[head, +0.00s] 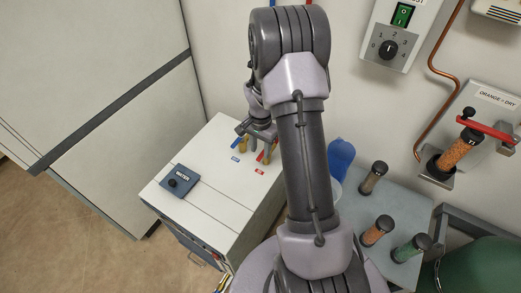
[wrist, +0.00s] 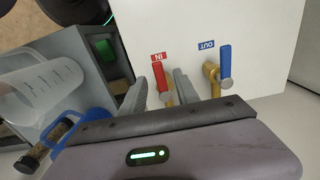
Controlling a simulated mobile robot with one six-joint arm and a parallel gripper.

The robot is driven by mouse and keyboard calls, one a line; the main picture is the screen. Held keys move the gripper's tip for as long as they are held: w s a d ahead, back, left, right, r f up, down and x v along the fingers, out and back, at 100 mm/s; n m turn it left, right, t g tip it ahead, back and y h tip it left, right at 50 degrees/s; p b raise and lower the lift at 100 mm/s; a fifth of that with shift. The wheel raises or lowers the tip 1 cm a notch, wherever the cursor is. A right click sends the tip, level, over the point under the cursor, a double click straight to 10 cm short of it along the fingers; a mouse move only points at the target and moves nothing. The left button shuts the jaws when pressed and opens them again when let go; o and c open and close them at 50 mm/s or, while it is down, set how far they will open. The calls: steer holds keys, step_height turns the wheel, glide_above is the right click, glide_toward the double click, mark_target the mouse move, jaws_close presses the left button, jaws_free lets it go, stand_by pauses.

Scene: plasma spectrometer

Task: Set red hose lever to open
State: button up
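The red hose lever (wrist: 159,76) stands on a brass fitting beside a red "IN" label (wrist: 160,57) on the white cabinet top. In the wrist view it lies between the two grey fingers of my gripper (wrist: 160,92). The fingers are apart, with a narrow gap showing on each side of the lever; I cannot tell whether either touches it. The handle runs nearly parallel to the fingers. In the head view my gripper (head: 258,136) is above the cabinet's back part, and the red lever (head: 261,156) shows partly below it.
A blue lever (wrist: 225,65) on a brass fitting stands right of my gripper, by a blue "OUT" label (wrist: 206,44). A "WATER" control box (head: 179,181) sits on the cabinet's front left. A grey bench (head: 399,200) with sample tubes and a blue bottle (head: 341,155) is to the right.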

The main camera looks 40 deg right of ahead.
mark_target(260, 156)
step_height(260, 156, up, 16)
steer(key=p, duration=0.5)
steer(key=shift+f, duration=0.2)
